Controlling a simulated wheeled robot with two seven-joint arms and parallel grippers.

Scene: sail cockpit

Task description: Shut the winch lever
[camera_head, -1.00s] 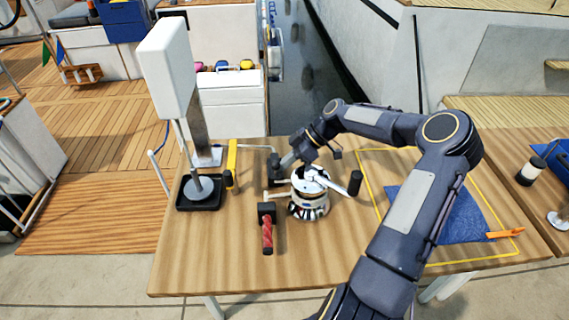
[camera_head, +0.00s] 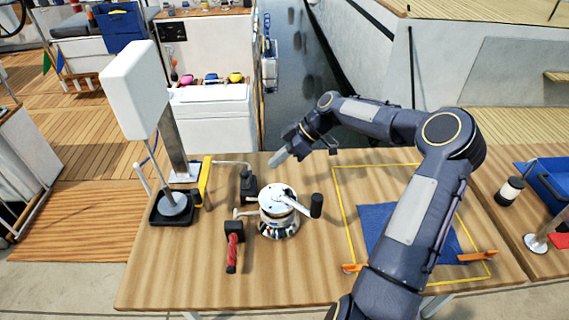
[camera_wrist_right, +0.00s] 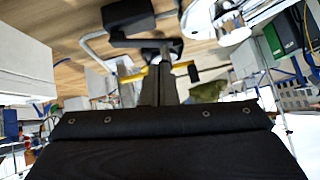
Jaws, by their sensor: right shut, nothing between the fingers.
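The winch (camera_head: 279,222) is a chrome drum with a white top, standing on the wooden table in the head view. Its lever sticks out to the right from the top and ends in a black grip (camera_head: 316,205). My right gripper (camera_head: 277,157) is shut and empty, in the air above and behind the winch, apart from it. In the right wrist view the shut fingers (camera_wrist_right: 158,88) point toward a black block and a bent metal tube at the top. My left gripper is not in view.
A black fixture (camera_head: 248,184) with a metal rod stands just left of the winch. A red-handled tool (camera_head: 232,252) lies in front. A white panel on a post (camera_head: 134,90) stands left. A blue cloth (camera_head: 372,222) lies in a yellow outline on the right. The table front is clear.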

